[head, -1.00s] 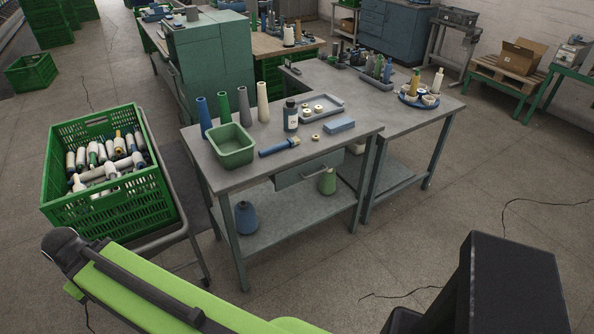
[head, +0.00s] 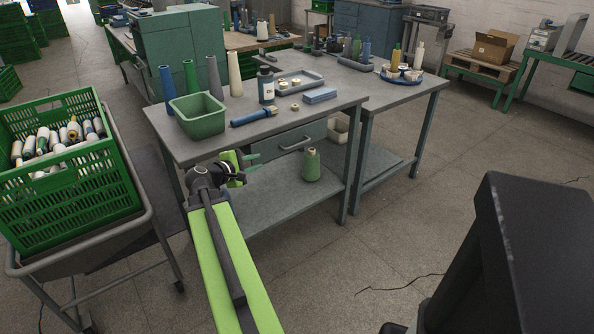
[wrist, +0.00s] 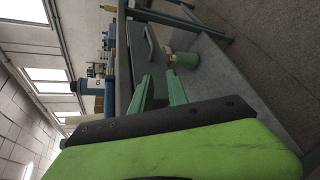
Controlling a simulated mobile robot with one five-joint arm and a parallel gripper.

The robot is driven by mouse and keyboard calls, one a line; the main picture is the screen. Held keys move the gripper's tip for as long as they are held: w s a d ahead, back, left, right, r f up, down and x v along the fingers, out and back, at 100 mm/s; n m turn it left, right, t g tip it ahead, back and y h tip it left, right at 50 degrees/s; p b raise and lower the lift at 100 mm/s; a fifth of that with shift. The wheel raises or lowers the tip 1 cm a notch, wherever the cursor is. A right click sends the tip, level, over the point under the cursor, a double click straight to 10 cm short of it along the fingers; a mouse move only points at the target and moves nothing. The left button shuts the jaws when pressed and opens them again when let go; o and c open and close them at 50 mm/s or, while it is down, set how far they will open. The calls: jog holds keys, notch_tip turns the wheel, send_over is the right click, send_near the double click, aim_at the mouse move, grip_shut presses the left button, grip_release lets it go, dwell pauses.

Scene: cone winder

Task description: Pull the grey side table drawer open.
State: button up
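The grey side table (head: 215,145) stands in front of me. Its drawer (head: 285,153) is under the tabletop and looks shut. The drawer has a bar handle (head: 295,145) on its front. In the wrist view the drawer (wrist: 136,50) and its handle (wrist: 152,46) show beyond my fingertips. My gripper (head: 253,162) is left of the handle, in front of the table, and apart from the drawer. In the wrist view my gripper (wrist: 160,92) has its two green fingers spread with nothing between them.
A green bin (head: 200,123), a blue brush-like tool (head: 254,117), a dark bottle (head: 266,88) and several tubes stand on the tabletop. A green crate (head: 75,190) on a cart is at the left.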

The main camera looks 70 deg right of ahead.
aim_at(294, 146)
jog(key=shift+n+g+h, duration=0.5)
jog(key=shift+h, duration=0.1)
jog(key=s+b+x, duration=0.1)
jog(key=x, duration=0.6)
jog(key=r+b+x, duration=0.1)
jog(key=x, duration=0.6)
jog(key=s+b+x, duration=0.1)
jog(key=b+x, duration=0.1)
jog(key=x, duration=0.5)
jog(key=shift+s+r, duration=0.15)
jog(key=shift+s, duration=0.25)
grip_shut()
jog(key=shift+w, duration=0.1)
